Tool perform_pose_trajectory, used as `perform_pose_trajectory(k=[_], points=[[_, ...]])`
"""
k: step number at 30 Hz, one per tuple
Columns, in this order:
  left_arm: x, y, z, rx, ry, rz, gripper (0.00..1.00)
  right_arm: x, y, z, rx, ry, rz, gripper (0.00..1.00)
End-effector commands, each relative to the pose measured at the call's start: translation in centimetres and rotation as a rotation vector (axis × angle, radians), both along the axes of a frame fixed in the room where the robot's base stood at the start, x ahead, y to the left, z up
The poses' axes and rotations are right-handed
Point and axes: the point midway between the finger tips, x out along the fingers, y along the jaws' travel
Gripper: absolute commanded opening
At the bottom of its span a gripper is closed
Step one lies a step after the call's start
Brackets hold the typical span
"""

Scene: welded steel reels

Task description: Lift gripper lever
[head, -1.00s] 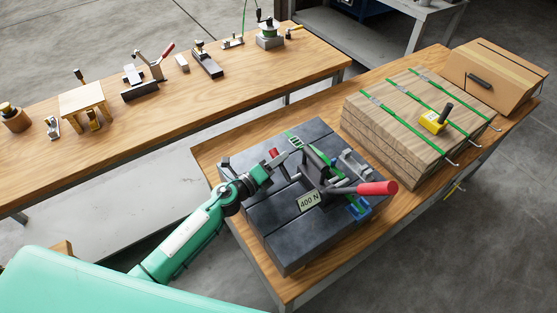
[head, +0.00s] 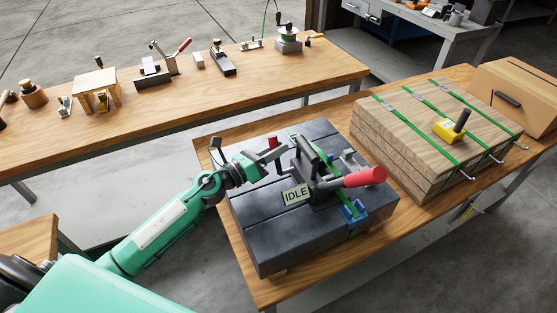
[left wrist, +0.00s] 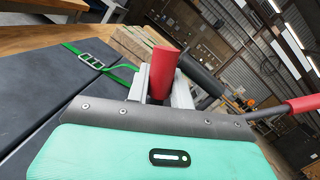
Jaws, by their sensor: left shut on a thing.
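The strapping tool (head: 318,180) sits on a dark slab stack with a green strap (head: 335,188) running under it. Its display (head: 296,195) reads "IDLE". A long lever with a red grip (head: 365,177) points right; it also shows at the right of the left wrist view (left wrist: 302,103). My left gripper (head: 275,155) is at the tool's left side. In the left wrist view, my left gripper (left wrist: 160,92) is shut on a short red-ended lever (left wrist: 164,72), its grey fingers on either side. My right gripper is not in view.
The dark slab stack (head: 262,227) rests on a wooden bench. A strapped wood stack (head: 395,140) with a yellow tool (head: 446,130) and a cardboard box (head: 520,85) stand to the right. A rear bench (head: 200,105) holds several small tools.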

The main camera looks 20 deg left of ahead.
Motion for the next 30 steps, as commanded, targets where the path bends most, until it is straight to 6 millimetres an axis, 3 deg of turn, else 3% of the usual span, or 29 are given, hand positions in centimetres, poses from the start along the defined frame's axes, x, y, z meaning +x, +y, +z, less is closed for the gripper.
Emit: perform_pose_trajectory(k=[1,3,12,30], points=[[-0.2,-0.1,-0.3,0.03,-0.032,0.001,0.0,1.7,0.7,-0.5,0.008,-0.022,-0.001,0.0],[-0.4,-0.3,-0.1,0.067,-0.07,0.002,0.0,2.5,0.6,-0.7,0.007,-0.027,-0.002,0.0],[-1.2,-1.1,0.4,0.184,-0.191,0.002,0.0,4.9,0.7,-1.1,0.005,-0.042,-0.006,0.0],[-1.5,-1.4,0.7,0.233,-0.241,0.002,0.0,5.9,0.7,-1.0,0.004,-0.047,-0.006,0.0]])
